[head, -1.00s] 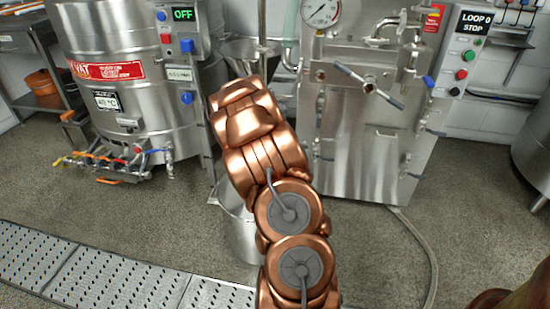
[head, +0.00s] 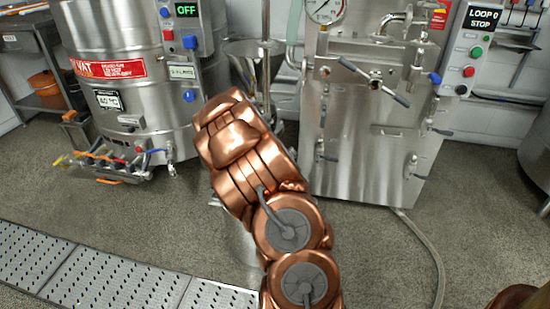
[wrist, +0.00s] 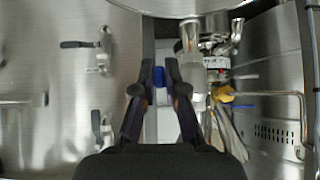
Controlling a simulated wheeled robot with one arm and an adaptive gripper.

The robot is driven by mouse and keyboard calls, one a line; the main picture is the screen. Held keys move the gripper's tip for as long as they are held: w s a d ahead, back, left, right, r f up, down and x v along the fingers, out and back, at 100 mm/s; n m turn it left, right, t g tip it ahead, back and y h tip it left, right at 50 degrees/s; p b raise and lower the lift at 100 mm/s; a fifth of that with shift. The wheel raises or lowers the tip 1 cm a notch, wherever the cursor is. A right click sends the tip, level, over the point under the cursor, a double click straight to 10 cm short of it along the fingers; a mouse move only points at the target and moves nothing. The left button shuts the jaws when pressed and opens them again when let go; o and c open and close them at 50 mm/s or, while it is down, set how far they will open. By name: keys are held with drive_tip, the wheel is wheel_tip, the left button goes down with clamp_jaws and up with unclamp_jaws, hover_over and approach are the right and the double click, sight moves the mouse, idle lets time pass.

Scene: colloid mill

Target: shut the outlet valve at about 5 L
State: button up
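My gripper (wrist: 160,66) shows in the wrist view with its two dark fingers spread apart. A small blue part (wrist: 159,77) shows in the gap between them; I cannot tell its distance or whether it is touched. In the head view my copper arm hides the gripper. The steel mill cabinet (head: 365,150) carries a T-shaped bar handle (head: 374,80) and several small lever handles. I cannot tell which handle is the outlet valve. A steel pail (head: 240,245) on the floor is mostly hidden behind my arm. Its liquid level is not visible.
The vat (head: 125,40) stands left with colored valve handles (head: 100,160) low in front. A funnel (head: 252,55) stands behind my arm. A control box (head: 480,50) reads LOOP 0 STOP. A hose (head: 432,250) lies on the floor right. A perforated grating (head: 110,275) lies front left.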

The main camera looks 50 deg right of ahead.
drive_tip(key=o, duration=0.4)
drive_tip(key=shift+a+r, duration=0.1)
drive_tip(key=shift+v, duration=5.85)
